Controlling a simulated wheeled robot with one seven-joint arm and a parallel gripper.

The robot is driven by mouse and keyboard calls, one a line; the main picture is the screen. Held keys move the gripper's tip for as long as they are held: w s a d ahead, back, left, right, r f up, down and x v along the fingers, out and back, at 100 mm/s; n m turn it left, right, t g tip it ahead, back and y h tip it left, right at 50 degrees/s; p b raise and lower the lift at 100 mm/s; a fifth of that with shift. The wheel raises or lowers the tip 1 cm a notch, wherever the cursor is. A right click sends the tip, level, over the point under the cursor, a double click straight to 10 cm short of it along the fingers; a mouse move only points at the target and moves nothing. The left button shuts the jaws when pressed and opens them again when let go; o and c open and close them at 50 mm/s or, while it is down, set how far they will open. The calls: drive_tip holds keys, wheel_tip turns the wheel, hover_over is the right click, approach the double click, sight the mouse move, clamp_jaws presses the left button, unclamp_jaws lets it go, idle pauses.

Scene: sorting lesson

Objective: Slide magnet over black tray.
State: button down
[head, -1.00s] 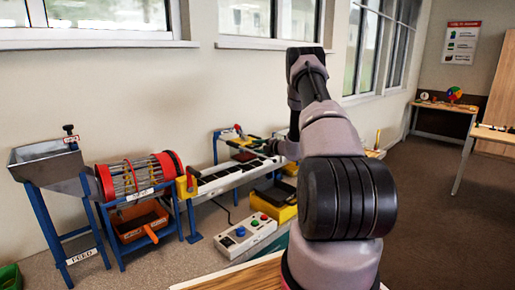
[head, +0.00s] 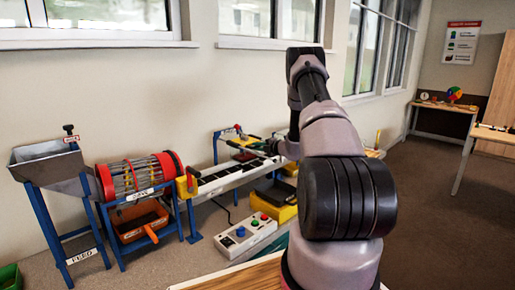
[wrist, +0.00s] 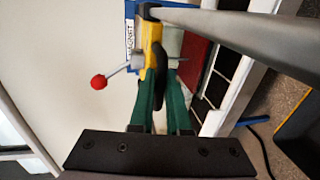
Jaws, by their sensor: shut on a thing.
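The magnet unit shows in the wrist view as a yellow bracket (wrist: 152,42) on a grey rail, with a red-balled lever (wrist: 99,82) and a sign reading MAGNET. My gripper (wrist: 160,84) has green fingers closed on a dark grip below the bracket. A black tray (head: 270,192) sits on a yellow stand to the right of the white-edged belt. The magnet's underside is hidden.
The belt (head: 222,182) runs back from a caged drum (head: 137,177) with red ends. A feed hopper (head: 46,157) stands left. The floor at right is clear.

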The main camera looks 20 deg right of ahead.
idle(0.9)
drive_tip(key=f+v, duration=0.2)
drive_tip(key=v, duration=0.8)
drive_tip(key=s+f+v, duration=0.1)
drive_tip(key=f+v, duration=0.1)
drive_tip(key=v, duration=0.9)
drive_tip(key=shift+s+d+f, duration=0.2)
drive_tip(key=shift+f, duration=0.05)
drive_tip(key=c, duration=0.9)
unclamp_jaws()
drive_tip(key=v, duration=1.1)
drive_tip(key=shift+a, duration=0.1)
